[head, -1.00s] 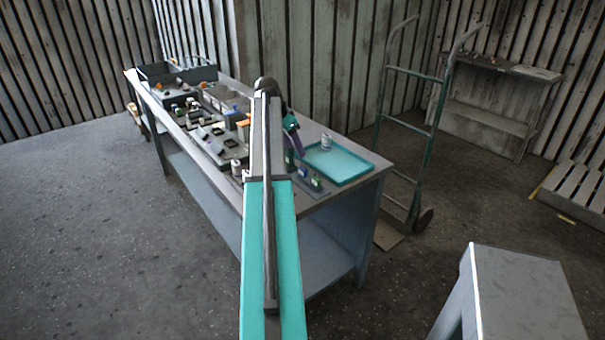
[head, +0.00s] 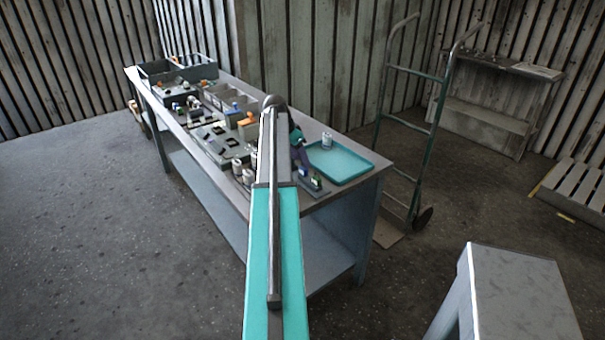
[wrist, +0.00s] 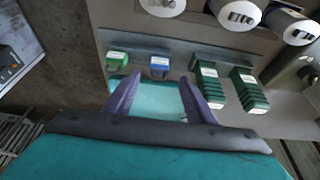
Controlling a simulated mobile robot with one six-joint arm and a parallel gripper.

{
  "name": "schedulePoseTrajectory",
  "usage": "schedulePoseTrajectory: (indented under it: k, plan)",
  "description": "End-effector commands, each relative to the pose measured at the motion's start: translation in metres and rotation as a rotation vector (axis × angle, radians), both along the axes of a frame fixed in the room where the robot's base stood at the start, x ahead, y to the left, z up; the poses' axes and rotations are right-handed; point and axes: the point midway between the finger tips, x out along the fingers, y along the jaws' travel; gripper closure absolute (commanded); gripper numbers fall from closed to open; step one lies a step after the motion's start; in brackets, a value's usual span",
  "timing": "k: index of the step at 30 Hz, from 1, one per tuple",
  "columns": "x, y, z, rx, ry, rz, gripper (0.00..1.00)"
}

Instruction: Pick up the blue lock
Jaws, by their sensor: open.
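The blue lock (wrist: 159,66) sits on a grey rack strip, upper middle in the wrist view. A green lock (wrist: 118,60) is just left of it on the same strip. My gripper (wrist: 157,84) is open, its two purple fingers apart with nothing held between them. In the head view my gripper (head: 302,160) is over the table near the locks, and the blue lock is partly hidden there.
Green stacked pieces (wrist: 208,85) stand right of the blue lock, close to the right finger. White-labelled cylinders (wrist: 236,13) are beyond. A teal tray (head: 340,162) with a can (head: 326,140) lies right of my gripper. The table (head: 335,195) holds several boxes and parts further left.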

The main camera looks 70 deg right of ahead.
Motion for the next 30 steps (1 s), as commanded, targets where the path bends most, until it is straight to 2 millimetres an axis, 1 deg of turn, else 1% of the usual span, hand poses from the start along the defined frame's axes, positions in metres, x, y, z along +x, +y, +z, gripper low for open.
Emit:
schedulePoseTrajectory:
  k: [5,20,24,30]
  plan:
    - [-0.002,-0.001,-0.005,0.0,0.001,0.0,0.5]
    - [-0.011,-0.013,-0.045,0.002,0.001,-0.002,0.5]
    - [-0.012,-0.014,-0.049,0.0,0.0,-0.001,0.5]
    - [-0.012,-0.014,-0.049,0.0,0.0,-0.002,0.5]
